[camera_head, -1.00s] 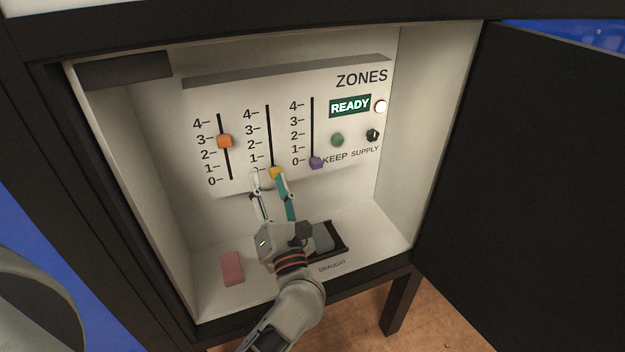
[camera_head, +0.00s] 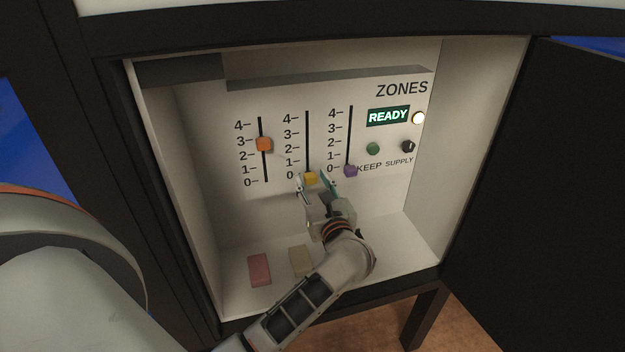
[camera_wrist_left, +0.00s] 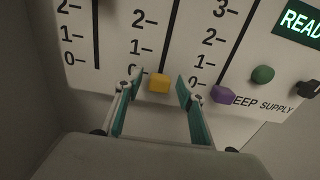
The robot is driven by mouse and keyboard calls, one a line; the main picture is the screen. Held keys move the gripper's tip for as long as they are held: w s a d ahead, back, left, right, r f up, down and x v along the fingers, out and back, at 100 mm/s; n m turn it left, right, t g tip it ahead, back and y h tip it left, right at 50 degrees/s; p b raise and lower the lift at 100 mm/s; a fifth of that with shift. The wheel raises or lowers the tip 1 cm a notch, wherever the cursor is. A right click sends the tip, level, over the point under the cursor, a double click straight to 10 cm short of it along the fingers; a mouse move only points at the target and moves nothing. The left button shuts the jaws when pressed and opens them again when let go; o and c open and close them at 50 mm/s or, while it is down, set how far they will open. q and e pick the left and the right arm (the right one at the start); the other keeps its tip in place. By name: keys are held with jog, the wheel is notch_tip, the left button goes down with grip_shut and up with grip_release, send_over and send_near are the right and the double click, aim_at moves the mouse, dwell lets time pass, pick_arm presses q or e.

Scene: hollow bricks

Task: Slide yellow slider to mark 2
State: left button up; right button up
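The yellow slider (camera_head: 310,178) is at the bottom of the middle track, at mark 0. It also shows in the left wrist view (camera_wrist_left: 158,83). My left gripper (camera_head: 312,175) is open, with one fingertip on each side of the yellow slider. In the left wrist view my left gripper (camera_wrist_left: 160,76) shows a gap between each fingertip and the slider. Mark 2 of the middle scale (camera_head: 290,147) is above it on the panel. My right gripper is not in view.
The orange slider (camera_head: 264,145) is a little below mark 3 on the left track. The purple slider (camera_head: 350,171) is at 0, close to my right-hand fingertip. A pink block (camera_head: 259,269) and a beige block (camera_head: 300,261) lie on the cabinet floor. The dark door (camera_head: 545,200) stands open at right.

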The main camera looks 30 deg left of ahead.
pick_arm(q)
jog(key=shift+w+a, duration=0.15)
jog(key=shift+c, duration=0.7)
grip_shut()
jog(key=p, duration=0.5)
send_near(307, 144)
jog(key=x, duration=0.5)
jog(key=shift+w+a+r, duration=0.1)
jog(key=shift+w+a, duration=0.05)
jog(key=shift+b, duration=0.3)
jog(key=shift+o, duration=0.7)
grip_release()
